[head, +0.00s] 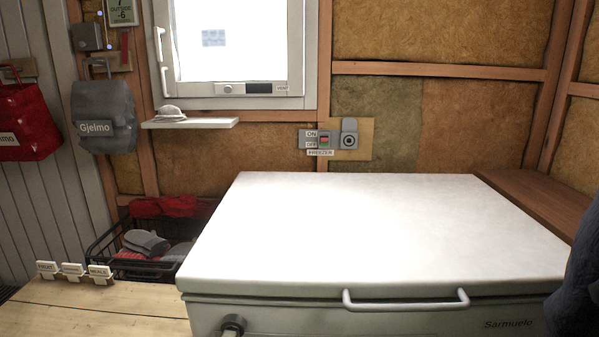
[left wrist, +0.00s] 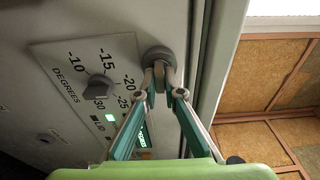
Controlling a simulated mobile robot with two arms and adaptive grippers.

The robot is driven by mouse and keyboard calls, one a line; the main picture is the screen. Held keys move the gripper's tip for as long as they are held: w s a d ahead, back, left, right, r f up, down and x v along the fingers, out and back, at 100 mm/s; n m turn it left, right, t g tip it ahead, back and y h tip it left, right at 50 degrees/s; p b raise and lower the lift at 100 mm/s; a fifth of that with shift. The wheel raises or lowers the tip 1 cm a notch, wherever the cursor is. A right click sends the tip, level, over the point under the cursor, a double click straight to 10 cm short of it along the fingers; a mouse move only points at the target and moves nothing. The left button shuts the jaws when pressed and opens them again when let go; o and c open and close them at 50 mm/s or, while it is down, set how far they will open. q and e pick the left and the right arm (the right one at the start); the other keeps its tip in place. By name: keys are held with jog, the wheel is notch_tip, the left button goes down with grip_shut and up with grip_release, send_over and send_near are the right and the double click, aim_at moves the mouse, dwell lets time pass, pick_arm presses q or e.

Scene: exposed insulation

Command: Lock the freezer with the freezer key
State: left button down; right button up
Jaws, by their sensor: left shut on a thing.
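The white freezer (head: 370,225) has its lid down, with a grey handle (head: 405,303) on the front. A round grey lock (head: 233,322) sticks out of its front at the lower left of the head view. In the left wrist view the round lock (left wrist: 157,54) sits above the control panel's right end. My left gripper (left wrist: 159,78) is shut on a small grey piece at the lock, which looks like the freezer key (left wrist: 159,71). The key is mostly hidden by the fingertips and its tilt is unclear. My right gripper is not in view.
A temperature dial (left wrist: 99,88) is beside the left gripper. A freezer switch (head: 324,140) and a round grey fitting (head: 349,140) are on the wall behind. A dark wire basket (head: 150,245) with gloves and a wooden bench (head: 100,310) lie left of the freezer.

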pick_arm(q)
jog(key=shift+r, duration=0.1)
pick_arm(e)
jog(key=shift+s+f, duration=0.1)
pick_arm(q)
jog(key=shift+w, duration=0.1)
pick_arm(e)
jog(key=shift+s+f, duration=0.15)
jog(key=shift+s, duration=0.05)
pick_arm(q)
jog(key=shift+r, duration=0.1)
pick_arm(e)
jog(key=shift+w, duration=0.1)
pick_arm(q)
jog(key=shift+r, duration=0.1)
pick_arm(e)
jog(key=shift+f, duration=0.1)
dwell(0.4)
